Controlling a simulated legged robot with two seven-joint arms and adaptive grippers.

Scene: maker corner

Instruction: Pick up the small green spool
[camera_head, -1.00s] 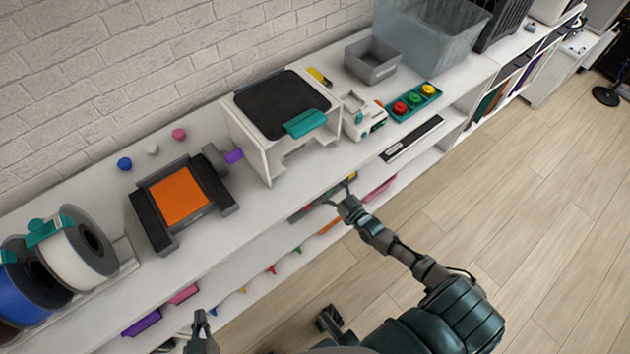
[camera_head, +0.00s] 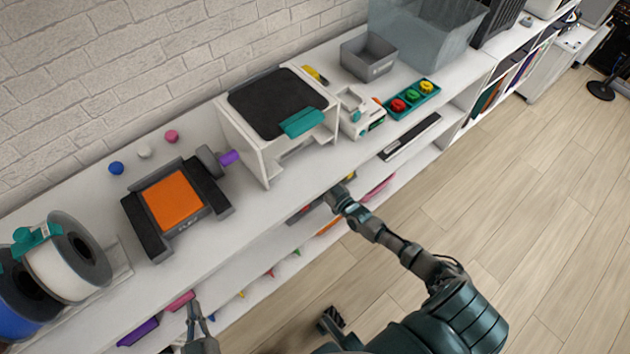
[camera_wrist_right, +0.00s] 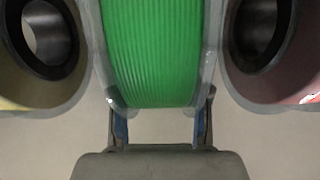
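The green spool (camera_wrist_right: 152,50) fills the middle of the right wrist view, with ribbed green winding between clear flanges. My right gripper (camera_wrist_right: 160,128) is open, its two fingers at the near edge of the spool, one by each flange. I cannot tell whether they touch it. In the head view my right gripper (camera_head: 338,194) reaches under the countertop's front edge at the lower shelf. Its fingertips and the spool are hard to make out there. My left gripper (camera_head: 196,318) is in front of the shelf at the lower left, empty, with its fingers apart.
A yellowish spool (camera_wrist_right: 14,88) and a reddish spool (camera_wrist_right: 300,85) stand close on either side of the green one. The countertop (camera_head: 275,205) overhangs the lower shelf. On it stand a white machine (camera_head: 247,150), an orange-bed device (camera_head: 174,200) and a teal tray (camera_head: 390,113).

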